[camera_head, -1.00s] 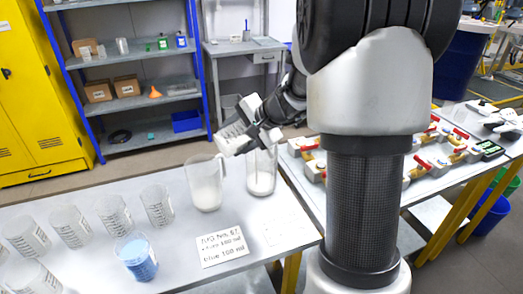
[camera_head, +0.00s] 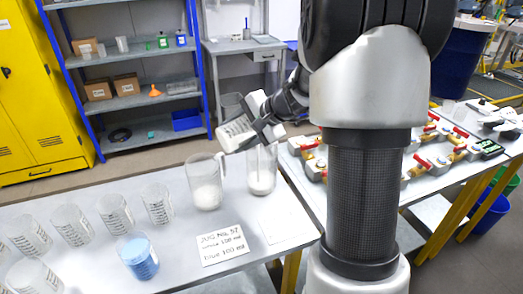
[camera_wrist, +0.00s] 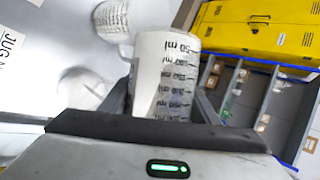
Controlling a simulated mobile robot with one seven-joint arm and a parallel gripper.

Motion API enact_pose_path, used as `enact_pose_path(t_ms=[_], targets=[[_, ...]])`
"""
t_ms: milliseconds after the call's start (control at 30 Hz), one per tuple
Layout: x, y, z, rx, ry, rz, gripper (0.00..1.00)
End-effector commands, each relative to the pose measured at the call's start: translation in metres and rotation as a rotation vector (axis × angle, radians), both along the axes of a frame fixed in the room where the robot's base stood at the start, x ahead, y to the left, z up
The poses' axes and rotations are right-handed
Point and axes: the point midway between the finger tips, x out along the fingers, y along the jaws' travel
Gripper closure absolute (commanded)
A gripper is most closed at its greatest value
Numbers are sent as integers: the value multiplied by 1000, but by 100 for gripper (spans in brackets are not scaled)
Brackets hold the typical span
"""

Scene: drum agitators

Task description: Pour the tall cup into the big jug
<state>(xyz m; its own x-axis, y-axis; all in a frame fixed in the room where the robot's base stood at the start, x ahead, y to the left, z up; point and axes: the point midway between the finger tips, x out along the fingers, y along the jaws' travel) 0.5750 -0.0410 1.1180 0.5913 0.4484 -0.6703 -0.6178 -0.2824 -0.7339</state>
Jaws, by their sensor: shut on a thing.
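My gripper (camera_head: 262,126) is shut on the tall cup (camera_head: 236,133), a clear cup with printed ml marks and white contents. I hold it tilted, its mouth toward the left, above and beside the big jug (camera_head: 207,187). The jug is clear with a handle on its right and white material in its lower part. In the wrist view the held cup (camera_wrist: 165,75) fills the middle between my fingers, with the jug (camera_wrist: 112,22) behind it to the left. I cannot see a stream leaving the cup.
A second tall clear vessel (camera_head: 262,170) with white contents stands right of the jug. Several marked cups (camera_head: 115,213) and a blue-filled cup (camera_head: 138,256) stand to the left. A label card (camera_head: 222,246) lies in front. Valves (camera_head: 430,150) cover the right table.

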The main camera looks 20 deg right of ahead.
Motion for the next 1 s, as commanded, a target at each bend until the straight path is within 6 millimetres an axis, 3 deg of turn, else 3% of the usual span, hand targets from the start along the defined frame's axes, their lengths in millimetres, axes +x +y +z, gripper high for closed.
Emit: enact_pose_path(t_ms=[1000], targets=[[1, -1, -13, 82, 22, -1, 77]])
